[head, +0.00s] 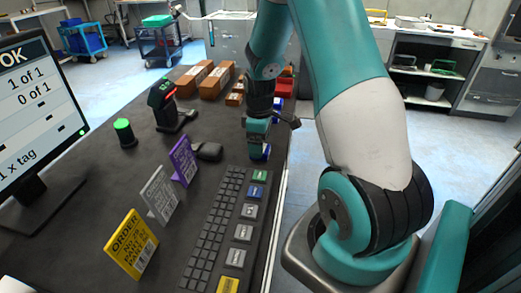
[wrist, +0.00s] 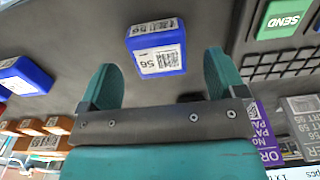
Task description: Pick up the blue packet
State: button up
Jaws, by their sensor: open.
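A blue packet (wrist: 155,48) with a white barcode label marked 56 lies on the dark desk. In the wrist view it appears between and just ahead of the two teal fingers, with a gap on each side. My gripper (wrist: 158,65) is open and nothing is held. In the head view my gripper (head: 258,138) points down near the desk's right edge, and a bit of blue packet (head: 266,152) shows at its tips. A second blue packet (wrist: 22,76) lies to the left in the wrist view. How high the fingers are above the desk is hard to tell.
A keyboard (head: 215,225) with a green SEND key (wrist: 283,19) is close by. A dark mouse-like object (head: 207,151), a scanner on a stand (head: 165,105), brown boxes (head: 215,80) and standing order cards (head: 132,243) share the desk. A monitor (head: 35,110) stands at left.

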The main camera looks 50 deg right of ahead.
jog(key=shift+f, duration=1.45)
jog(key=c, duration=1.1)
jog(key=shift+r, duration=0.1)
